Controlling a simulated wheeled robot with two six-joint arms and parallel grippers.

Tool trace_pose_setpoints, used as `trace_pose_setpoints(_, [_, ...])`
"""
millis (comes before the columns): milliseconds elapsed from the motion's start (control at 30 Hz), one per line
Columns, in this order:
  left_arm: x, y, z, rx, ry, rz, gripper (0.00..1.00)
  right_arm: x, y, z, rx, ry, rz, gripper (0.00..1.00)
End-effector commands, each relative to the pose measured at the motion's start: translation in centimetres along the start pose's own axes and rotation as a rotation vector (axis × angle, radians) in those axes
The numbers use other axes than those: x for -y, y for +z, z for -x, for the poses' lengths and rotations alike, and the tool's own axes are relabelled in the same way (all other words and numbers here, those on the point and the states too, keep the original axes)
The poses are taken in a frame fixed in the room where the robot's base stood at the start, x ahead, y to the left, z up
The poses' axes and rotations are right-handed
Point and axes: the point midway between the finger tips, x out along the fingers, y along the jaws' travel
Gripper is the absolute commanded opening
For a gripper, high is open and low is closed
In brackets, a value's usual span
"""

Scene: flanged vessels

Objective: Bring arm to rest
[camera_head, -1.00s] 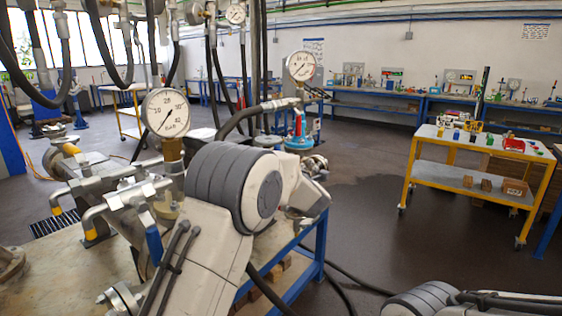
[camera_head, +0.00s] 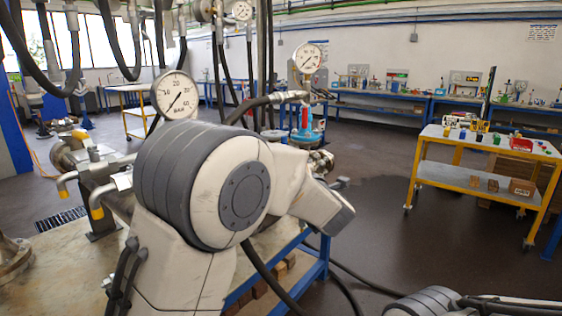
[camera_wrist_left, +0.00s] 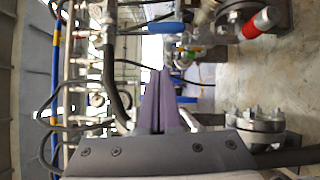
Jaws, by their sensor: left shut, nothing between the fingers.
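My left arm (camera_head: 205,195) rises from the bottom of the head view, with its large grey-banded joint in front of the pipework. Its gripper is not visible in that view. In the left wrist view my left gripper (camera_wrist_left: 160,75) has its two dark fingers together, with nothing between them. A link of my right arm (camera_head: 440,302) shows at the bottom right of the head view; its gripper is out of view.
A pressure gauge (camera_head: 175,95) and a second gauge (camera_head: 307,58) stand behind my left arm. Pipes and hoses crowd the left. A yellow trolley (camera_head: 470,180) stands at the right, with open floor (camera_head: 365,235) between. A bolted flange (camera_wrist_left: 257,125) lies near my left gripper.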

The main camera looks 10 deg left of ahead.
Motion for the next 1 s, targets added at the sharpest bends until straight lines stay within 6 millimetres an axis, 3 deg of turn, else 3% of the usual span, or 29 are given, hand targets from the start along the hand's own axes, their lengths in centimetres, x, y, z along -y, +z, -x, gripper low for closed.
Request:
trace_pose_setpoints(133, [0.0,0.1,1.9,0.003,0.000,0.001,0.00,0.0,0.0,-0.3,0.000,0.000,0.000,0.50])
trace_pose_setpoints(267, [0.2,0.2,2.3,0.026,-0.012,-0.030,0.00,0.0,0.0,-0.3,0.000,0.000,0.000,0.50])
trace_pose_setpoints(367, [1.4,0.6,2.1,0.123,-0.055,-0.146,0.00,0.0,0.0,-0.3,0.000,0.000,0.000,0.50])
trace_pose_setpoints(467, [4.4,0.8,2.5,0.298,-0.137,-0.368,0.00,0.0,0.0,-0.3,0.000,0.000,0.000,0.50])
trace_pose_setpoints(567, [8.9,0.0,4.5,0.521,-0.242,-0.659,0.00,0.0,0.0,-0.3,0.000,0.000,0.000,0.50])
trace_pose_setpoints(700, [15.6,-4.0,9.6,0.834,-0.401,-1.049,0.00,0.0,0.0,-0.3,0.000,0.000,0.000,0.50])
trace_pose_setpoints(800, [18.8,-7.3,12.9,1.004,-0.488,-1.239,0.00,0.0,0.0,-0.3,0.000,0.000,0.000,0.50])
trace_pose_setpoints(1000, [21.9,-12.5,17.6,1.228,-0.605,-1.463,0.00,0.0,0.0,-0.3,0.000,0.000,0.000,0.50])
